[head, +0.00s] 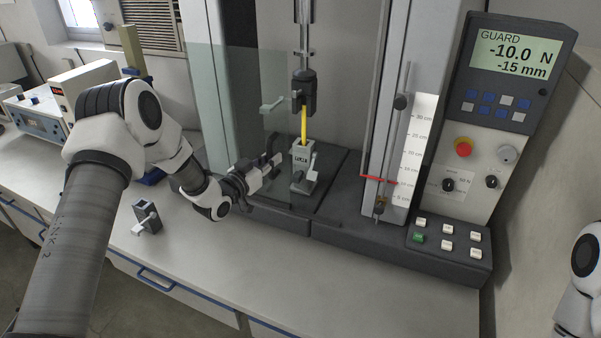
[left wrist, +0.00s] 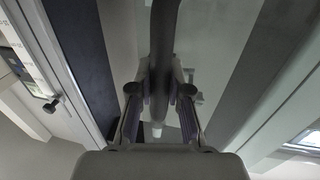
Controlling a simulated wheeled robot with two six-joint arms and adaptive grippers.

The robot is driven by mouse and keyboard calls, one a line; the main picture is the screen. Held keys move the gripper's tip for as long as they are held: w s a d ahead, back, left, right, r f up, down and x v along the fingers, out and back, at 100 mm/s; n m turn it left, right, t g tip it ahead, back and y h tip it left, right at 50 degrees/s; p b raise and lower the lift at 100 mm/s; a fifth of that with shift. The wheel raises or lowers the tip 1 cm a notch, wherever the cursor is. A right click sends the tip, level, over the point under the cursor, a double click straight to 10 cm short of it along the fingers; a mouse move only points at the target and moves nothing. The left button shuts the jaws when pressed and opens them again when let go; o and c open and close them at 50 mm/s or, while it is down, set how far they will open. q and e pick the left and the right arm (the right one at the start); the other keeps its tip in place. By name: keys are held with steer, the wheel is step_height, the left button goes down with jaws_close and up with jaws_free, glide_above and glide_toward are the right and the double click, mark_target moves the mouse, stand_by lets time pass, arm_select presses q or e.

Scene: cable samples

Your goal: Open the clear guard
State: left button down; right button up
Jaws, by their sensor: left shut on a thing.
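The clear guard (head: 235,95) is a greenish see-through panel at the left of the test machine. It overlaps the left column and part of the test space; I cannot tell its exact angle. My left gripper (head: 268,168) is at the guard's lower right edge, shut on its dark handle. In the left wrist view, the dark handle bar (left wrist: 163,45) runs between the fingers of my left gripper (left wrist: 160,105). The display (head: 514,54) reads GUARD, -10.0 N and -15 mm. My right gripper is out of view.
A yellow sample (head: 304,124) stands between the upper grip (head: 303,90) and the lower grip (head: 303,165). A small grey clamp (head: 146,216) lies on the bench, left of the machine. The front bench (head: 330,280) is clear. A keypad base (head: 450,245) stands at right.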

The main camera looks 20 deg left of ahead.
arm_select(q)
steer(key=a, duration=0.6)
steer(key=a+b, duration=0.1)
steer(key=a, duration=0.5)
steer(key=a+b, duration=0.1)
steer(key=a, duration=0.4)
steer(key=shift+w+a+r, duration=0.1)
steer(key=shift+w+a, duration=0.2)
steer(key=shift+a, duration=0.1)
steer(key=c, duration=1.1)
jaws_free()
glide_toward(226, 139)
steer(key=v, duration=0.6)
steer(key=shift+a, duration=0.15)
